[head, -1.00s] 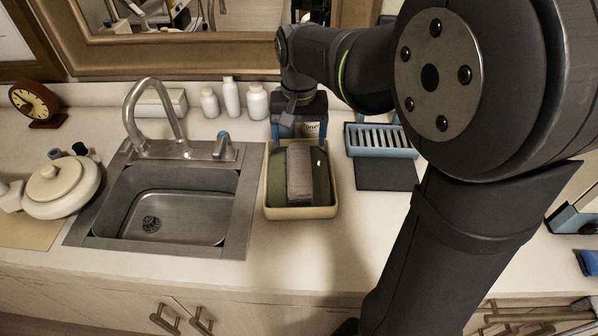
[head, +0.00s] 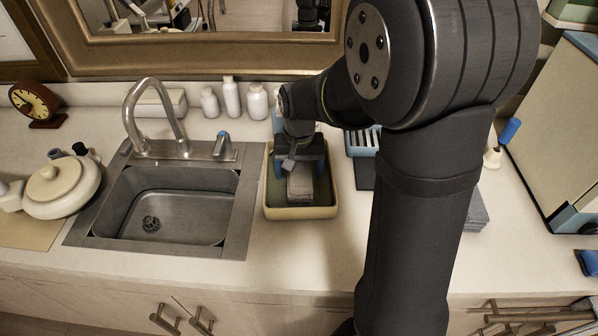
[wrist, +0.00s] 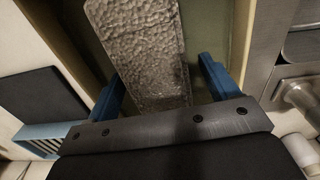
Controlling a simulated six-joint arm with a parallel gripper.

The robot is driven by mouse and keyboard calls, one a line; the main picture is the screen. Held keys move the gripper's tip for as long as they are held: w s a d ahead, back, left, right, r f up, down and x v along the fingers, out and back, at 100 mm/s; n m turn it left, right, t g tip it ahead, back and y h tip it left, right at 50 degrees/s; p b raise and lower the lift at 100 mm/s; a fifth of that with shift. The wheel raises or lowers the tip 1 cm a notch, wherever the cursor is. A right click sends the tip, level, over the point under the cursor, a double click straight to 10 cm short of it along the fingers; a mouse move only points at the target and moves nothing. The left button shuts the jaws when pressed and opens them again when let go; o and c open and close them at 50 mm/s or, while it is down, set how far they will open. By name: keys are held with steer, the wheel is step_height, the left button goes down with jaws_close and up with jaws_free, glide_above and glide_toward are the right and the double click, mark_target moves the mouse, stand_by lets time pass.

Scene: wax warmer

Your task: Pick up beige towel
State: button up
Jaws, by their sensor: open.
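The folded beige towel (head: 300,187) lies lengthwise in a cream-rimmed tray (head: 300,212) with a green inside, right of the sink. It looks greyish-brown and textured in the wrist view (wrist: 145,45). My gripper (head: 298,170) is open over the tray, above the towel's far part, which it hides in the head view. In the wrist view its blue fingers (wrist: 159,72) stand on either side of the towel, with gaps visible. The fingers' height against the towel is hard to judge.
The steel sink (head: 170,200) and its faucet (head: 150,110) are left of the tray. White bottles (head: 232,98) stand behind. A blue slotted rack (head: 362,140) and a dark mat are to the right, partly behind my arm. A grey stack (head: 475,215) lies farther right.

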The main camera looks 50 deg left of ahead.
steer(key=c, duration=1.2)
steer(key=shift+r, duration=0.15)
